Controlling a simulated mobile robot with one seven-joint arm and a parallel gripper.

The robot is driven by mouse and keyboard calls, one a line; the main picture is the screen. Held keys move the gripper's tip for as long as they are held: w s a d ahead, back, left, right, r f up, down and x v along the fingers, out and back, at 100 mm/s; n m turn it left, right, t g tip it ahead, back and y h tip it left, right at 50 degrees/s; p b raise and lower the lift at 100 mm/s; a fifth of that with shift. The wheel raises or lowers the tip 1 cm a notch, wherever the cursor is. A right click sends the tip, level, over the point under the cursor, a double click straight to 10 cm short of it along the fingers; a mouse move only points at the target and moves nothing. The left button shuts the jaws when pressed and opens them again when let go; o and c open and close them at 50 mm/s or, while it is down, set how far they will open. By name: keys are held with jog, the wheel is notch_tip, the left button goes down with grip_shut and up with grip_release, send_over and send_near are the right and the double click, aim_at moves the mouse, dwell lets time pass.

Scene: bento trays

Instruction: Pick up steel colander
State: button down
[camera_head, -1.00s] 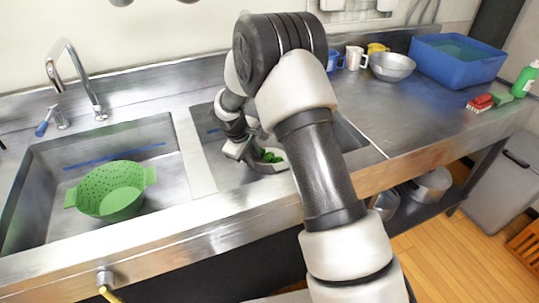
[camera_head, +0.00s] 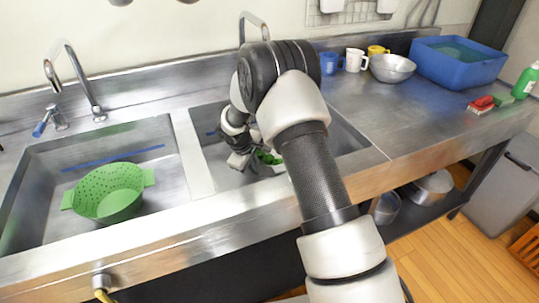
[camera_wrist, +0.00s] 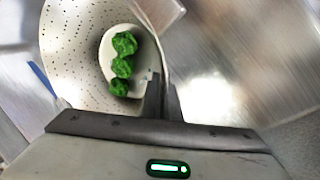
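The steel colander (camera_wrist: 72,75) is a pale perforated bowl at the left of the wrist view, in the right sink basin. A white oval dish (camera_wrist: 140,60) with several green broccoli-like pieces (camera_wrist: 123,67) lies inside it; the green also shows in the head view (camera_head: 268,157). My gripper (camera_wrist: 163,88) is at the colander's right rim, with its two dark fingers close together on either side of the rim. It looks shut on the rim. In the head view my gripper (camera_head: 240,161) is low in the basin, and my arm hides most of the colander.
A green colander (camera_head: 108,192) sits in the left basin (camera_head: 165,185). Faucets (camera_head: 75,75) stand behind the sinks. Mugs (camera_head: 355,60), a metal bowl (camera_head: 391,67), a blue tub (camera_head: 455,68) and a green bottle (camera_head: 526,80) are on the right counter, whose front is clear.

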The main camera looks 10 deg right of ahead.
jog(key=shift+r, duration=0.1)
notch_tip(320, 180, up, 10)
jog(key=shift+p, duration=1.2)
dwell(1.2)
dwell(3.0)
